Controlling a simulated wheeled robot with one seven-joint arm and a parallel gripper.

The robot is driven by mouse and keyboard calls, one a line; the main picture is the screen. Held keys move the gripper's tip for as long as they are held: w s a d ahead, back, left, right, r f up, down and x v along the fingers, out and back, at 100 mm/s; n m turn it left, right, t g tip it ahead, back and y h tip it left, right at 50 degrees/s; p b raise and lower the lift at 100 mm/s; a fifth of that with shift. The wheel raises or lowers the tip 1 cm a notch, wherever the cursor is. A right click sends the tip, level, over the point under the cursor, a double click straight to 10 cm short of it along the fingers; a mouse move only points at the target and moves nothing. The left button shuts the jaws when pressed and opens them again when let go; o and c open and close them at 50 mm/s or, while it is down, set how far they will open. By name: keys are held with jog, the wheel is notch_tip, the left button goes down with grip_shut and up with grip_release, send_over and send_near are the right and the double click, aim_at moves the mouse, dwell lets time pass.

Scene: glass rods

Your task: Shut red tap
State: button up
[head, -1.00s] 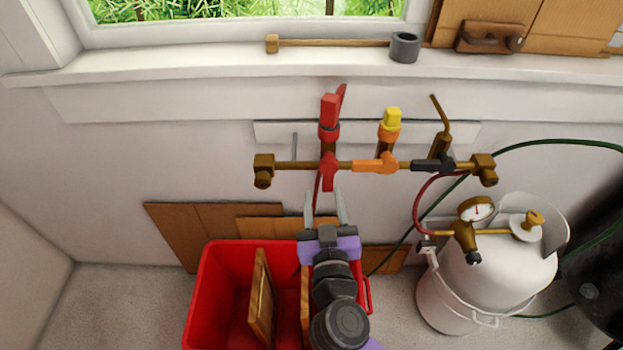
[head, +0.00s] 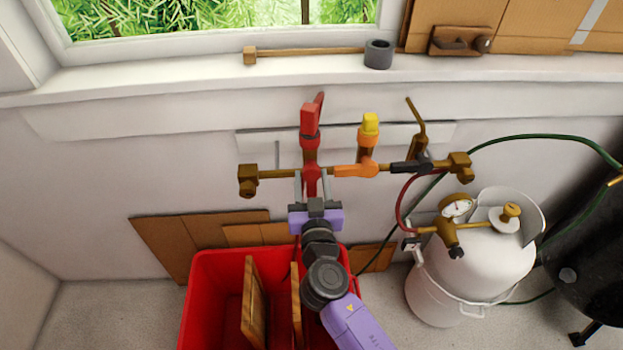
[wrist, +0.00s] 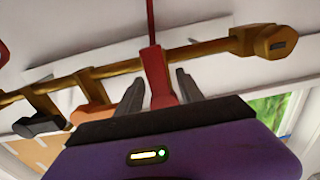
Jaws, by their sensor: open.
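The red tap (head: 311,180) sits on the brass pipe on the wall, below a red-topped valve body (head: 309,125). My gripper (head: 312,180) is at the pipe with its two fingers open, one on each side of the red tap's lower part. In the wrist view the red tap (wrist: 158,80) stands between the two grey fingers of my gripper (wrist: 160,92), with a visible gap on each side. The tap's near end is partly hidden behind the gripper body.
Right of the red tap are an orange tap (head: 354,170) with a yellow top and a black tap (head: 410,167). A white gas cylinder (head: 480,260) stands at the lower right. A red bin (head: 215,290) with wooden boards is below my arm.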

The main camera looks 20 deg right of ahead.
grip_shut()
dwell(1.4)
